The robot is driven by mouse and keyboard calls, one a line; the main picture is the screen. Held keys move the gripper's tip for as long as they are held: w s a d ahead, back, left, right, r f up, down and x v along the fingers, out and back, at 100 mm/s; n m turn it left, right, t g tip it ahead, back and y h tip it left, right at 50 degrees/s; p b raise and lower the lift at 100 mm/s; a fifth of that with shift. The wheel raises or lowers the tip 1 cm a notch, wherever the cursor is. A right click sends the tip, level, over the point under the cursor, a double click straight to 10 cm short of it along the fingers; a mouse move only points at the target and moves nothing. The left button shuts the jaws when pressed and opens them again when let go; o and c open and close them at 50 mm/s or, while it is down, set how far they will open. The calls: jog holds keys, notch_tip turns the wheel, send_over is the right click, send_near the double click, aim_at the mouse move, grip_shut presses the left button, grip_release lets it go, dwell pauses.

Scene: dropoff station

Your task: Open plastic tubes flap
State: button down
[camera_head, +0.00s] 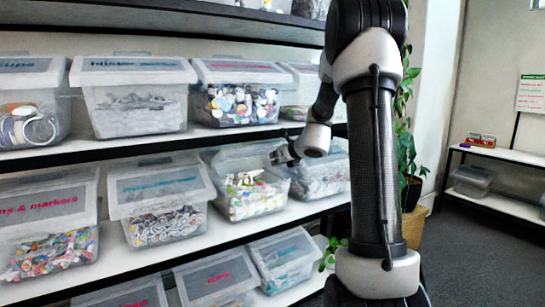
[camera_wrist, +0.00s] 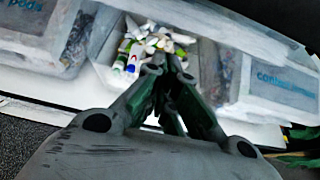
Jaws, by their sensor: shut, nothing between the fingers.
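A clear bin (camera_head: 250,207) of white tubes stands on the middle shelf. Its tubes (camera_head: 243,179) show uncovered at the top, and a translucent panel that looks like its raised flap (camera_head: 238,157) stands behind them. My gripper (camera_head: 277,157) is at the bin's upper right, shut and empty. In the wrist view, the closed fingertips (camera_wrist: 168,58) are just in front of the tubes (camera_wrist: 135,50), some with green and blue ends. Whether the fingertips touch the flap or tubes cannot be told. The bin's label is not readable.
Closed, labelled bins stand on both sides, one at left (camera_head: 160,203) and one at right (camera_head: 322,180). The shelf above (camera_head: 220,131) holds more bins close over my gripper. More bins (camera_head: 285,260) stand below. A plant (camera_head: 405,140) is behind my arm at right.

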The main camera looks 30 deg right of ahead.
jog(key=w+r+v, duration=0.1)
jog(key=r+v, duration=0.1)
jog(key=v, duration=0.8)
jog(key=s+a+f+n+g+y, duration=0.2)
jog(key=s+a+f+n+g, duration=0.15)
jog(key=s+n, duration=0.6)
jog(key=s+a+f+n+g+y, duration=0.1)
jog(key=s+a+f+n+g, duration=0.3)
jog(key=s+n, duration=0.55)
jog(key=s+a+r+n+h, duration=0.1)
jog(key=s+a+n, duration=0.1)
jog(key=s+n, duration=0.5)
jog(key=s+a+r+n+g+h, duration=0.1)
jog(key=s+a+r+n+h, duration=0.1)
jog(key=s+n, duration=0.5)
jog(key=a+n, duration=0.1)
jog(key=n, duration=0.1)
jog(key=shift+s+n, duration=0.25)
jog(key=shift+n, duration=0.05)
